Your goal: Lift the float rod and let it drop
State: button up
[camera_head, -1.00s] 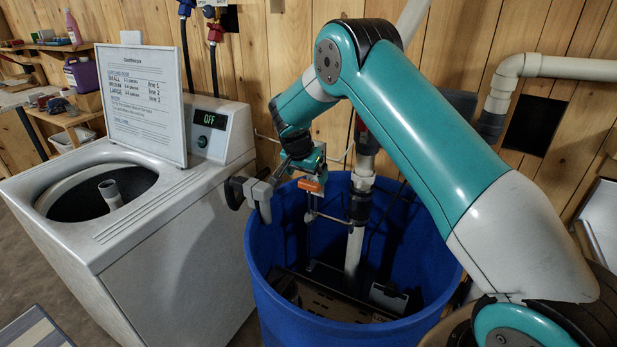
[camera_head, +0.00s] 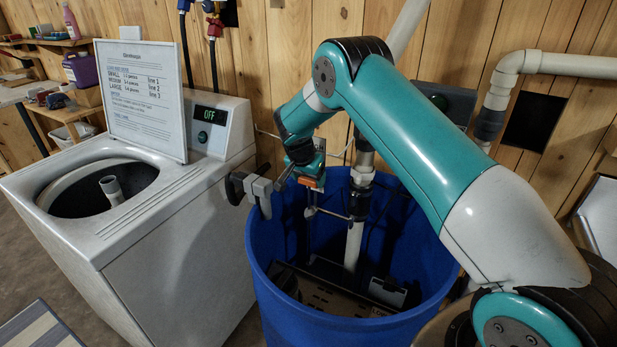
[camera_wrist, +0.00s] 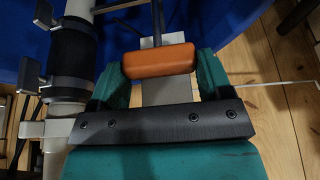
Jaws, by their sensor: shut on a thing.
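The float rod (camera_head: 309,233) is a thin upright rod hanging inside the blue tub (camera_head: 257,262). An orange block (camera_head: 311,183) sits at its upper end, by the tub's back left rim. My gripper (camera_head: 308,177) is shut on this orange block. In the wrist view the orange block (camera_wrist: 158,62) lies between my two teal fingers (camera_wrist: 160,68), with the dark rod (camera_wrist: 157,22) running away beyond it. A thin arm joins the rod to the pipe side. The rod's lower end is hard to make out in the dark tub.
A grey clamp (camera_head: 262,189) grips the tub's left rim, close to my gripper. A white pipe (camera_head: 354,245) with black fittings stands in the tub. A white washer (camera_head: 150,240) with a sign (camera_head: 140,100) stands at left; its display reads OFF.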

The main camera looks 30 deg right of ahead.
notch_tip(320, 180, up, 12)
jog(key=p, duration=0.2)
jog(key=shift+f, duration=0.1)
jog(key=o, duration=1.3)
jog(key=b+v, duration=0.2)
jog(key=v, duration=1.5)
jog(key=shift+s+a, duration=0.1)
jog(key=shift+a, duration=0.1)
